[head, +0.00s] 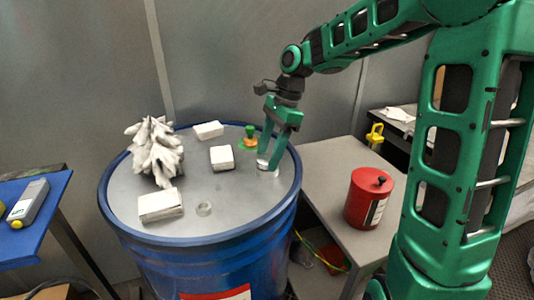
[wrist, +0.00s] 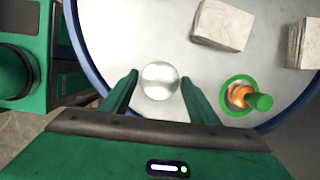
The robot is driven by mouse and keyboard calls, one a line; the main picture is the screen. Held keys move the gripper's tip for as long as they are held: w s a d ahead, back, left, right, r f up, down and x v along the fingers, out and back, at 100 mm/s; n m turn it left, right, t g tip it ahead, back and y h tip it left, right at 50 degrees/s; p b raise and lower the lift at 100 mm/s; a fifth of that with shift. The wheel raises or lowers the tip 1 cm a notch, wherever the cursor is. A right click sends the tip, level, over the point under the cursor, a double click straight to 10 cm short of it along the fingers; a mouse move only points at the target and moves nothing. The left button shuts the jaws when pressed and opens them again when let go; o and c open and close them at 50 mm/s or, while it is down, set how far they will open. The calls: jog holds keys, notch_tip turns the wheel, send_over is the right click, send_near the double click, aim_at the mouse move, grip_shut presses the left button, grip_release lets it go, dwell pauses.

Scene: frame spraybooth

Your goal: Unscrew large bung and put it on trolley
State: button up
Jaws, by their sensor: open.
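The large bung (wrist: 160,80) is a round silvery cap on the grey lid of the blue drum, close to the rim. In the head view it (head: 266,170) is partly hidden by my fingers. My gripper (head: 270,158) points down over it. In the wrist view my gripper (wrist: 158,84) is open, with one finger on each side of the bung and a gap showing at each side. Whether the bung is loose in its hole cannot be told. A grey stand (head: 322,156) with a lower shelf, perhaps the trolley, is right of the drum.
On the lid are a green-and-orange fitting (head: 249,139), white blocks (head: 221,157), a small clear ring (head: 204,209) and a crumpled white heap (head: 156,152). A red can (head: 369,199) takes the stand's right side; its left top is clear. A blue table (head: 45,225) is left.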

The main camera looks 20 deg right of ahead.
jog(key=m, duration=0.2)
jog(key=m+t, duration=0.1)
jog(key=m, duration=0.1)
jog(key=shift+s+m+t, duration=0.1)
jog(key=shift+m+t, duration=0.2)
jog(key=shift+m, duration=0.1)
jog(key=m, duration=0.2)
jog(key=shift+s+a+m+t+h, duration=0.1)
jog(key=shift+m+t+h, duration=0.2)
jog(key=m, duration=0.3)
jog(key=m+t+h, duration=0.1)
jog(key=m, duration=0.2)
jog(key=shift+m+h, duration=0.3)
jog(key=c, duration=0.7)
jog(key=n+y, duration=0.1)
jog(key=n, duration=0.3)
jog(key=shift+n+g, duration=0.3)
jog(key=shift+n, duration=0.1)
jog(key=shift+n, duration=0.7)
jog(key=n+g+y, duration=0.1)
jog(key=n, duration=0.2)
